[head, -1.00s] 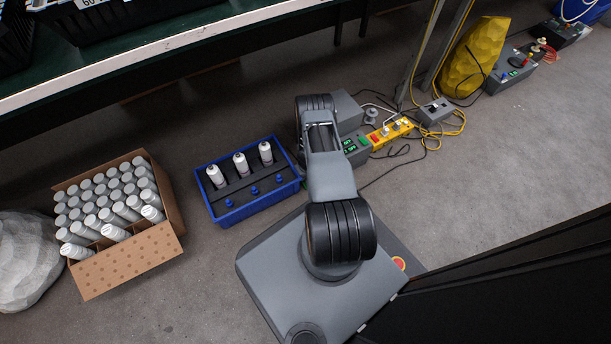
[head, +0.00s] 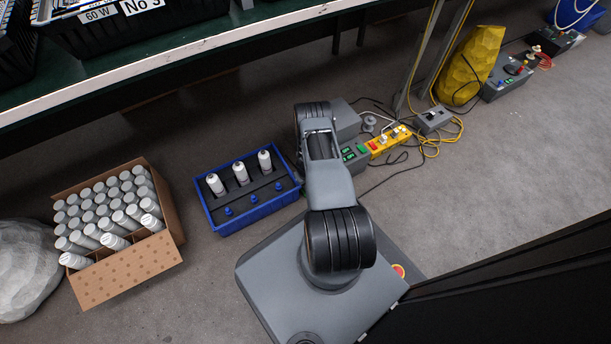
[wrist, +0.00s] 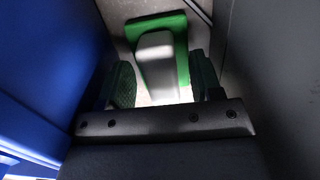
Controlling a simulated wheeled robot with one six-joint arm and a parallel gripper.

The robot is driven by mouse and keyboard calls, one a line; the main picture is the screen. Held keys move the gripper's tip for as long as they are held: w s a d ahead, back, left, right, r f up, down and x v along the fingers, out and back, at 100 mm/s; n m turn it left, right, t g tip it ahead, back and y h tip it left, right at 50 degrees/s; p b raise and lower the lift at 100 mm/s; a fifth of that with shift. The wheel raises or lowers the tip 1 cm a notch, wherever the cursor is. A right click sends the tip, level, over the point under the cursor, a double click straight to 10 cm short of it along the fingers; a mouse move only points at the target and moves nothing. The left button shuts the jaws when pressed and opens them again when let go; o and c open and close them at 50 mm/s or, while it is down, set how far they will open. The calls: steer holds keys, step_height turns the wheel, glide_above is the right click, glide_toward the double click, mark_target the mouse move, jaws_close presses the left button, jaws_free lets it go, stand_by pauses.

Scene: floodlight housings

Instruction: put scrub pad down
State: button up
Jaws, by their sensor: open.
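In the wrist view the scrub pad shows as a green pad (wrist: 183,62) with a pale grey grip block (wrist: 155,52) on it, lying on or close to the grey floor. My gripper (wrist: 162,82) is open, with one dark green-tinted finger on each side of the block's near end. Gaps show between the fingers and the block. In the head view my arm hides the gripper and the pad.
A blue wall fills the wrist view's left and a grey surface its right, leaving a narrow gap. The head view shows a blue crate (head: 224,230) with white bottles, a carton (head: 128,272) of canisters, a yellow power strip (head: 383,143) and loose cables.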

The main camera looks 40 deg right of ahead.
step_height(320, 180, up, 11)
steer(key=s+p, duration=0.1)
steer(key=p, duration=0.9)
steer(key=shift+s+r, duration=0.15)
steer(key=shift+a, duration=0.1)
